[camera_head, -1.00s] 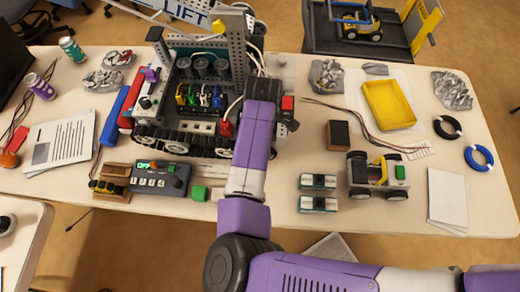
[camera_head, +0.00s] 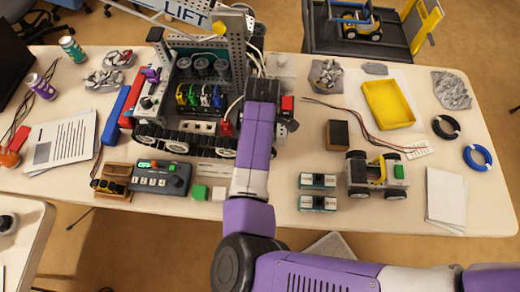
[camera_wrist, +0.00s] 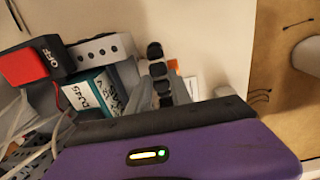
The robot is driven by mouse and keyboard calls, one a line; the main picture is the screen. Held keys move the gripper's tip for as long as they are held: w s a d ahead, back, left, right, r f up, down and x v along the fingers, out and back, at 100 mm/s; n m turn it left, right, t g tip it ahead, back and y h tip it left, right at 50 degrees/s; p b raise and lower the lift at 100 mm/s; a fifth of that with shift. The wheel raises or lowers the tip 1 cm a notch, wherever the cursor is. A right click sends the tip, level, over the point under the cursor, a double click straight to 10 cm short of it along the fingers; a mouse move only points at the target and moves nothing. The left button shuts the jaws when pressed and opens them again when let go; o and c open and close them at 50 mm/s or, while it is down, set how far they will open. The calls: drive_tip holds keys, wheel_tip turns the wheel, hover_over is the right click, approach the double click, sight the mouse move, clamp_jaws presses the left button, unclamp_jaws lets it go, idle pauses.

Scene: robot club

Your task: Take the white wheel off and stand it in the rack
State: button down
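A tracked robot with a grey lift tower (camera_head: 238,65) stands on the table. I cannot tell which one is the task's wheel. In the head view my own purple arm covers the gripper, near the tracked robot's right side. A white holed part (camera_wrist: 105,48) and a red OFF switch (camera_wrist: 25,65) lie beyond it.
A small wheeled car (camera_head: 376,175) and a yellow tray (camera_head: 389,104) are at right. Cables hang around the tracked robot.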

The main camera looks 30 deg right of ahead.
drive_tip(key=c, duration=1.9)
unclamp_jaws()
clamp_jaws()
drive_tip(key=shift+s+a, duration=0.85)
drive_tip(key=shift+s, duration=0.3)
drive_tip(key=shift+s+a, duration=0.8)
drive_tip(key=shift+s, duration=0.3)
drive_tip(key=shift+r, duration=0.15)
drive_tip(key=shift+r, duration=2.9)
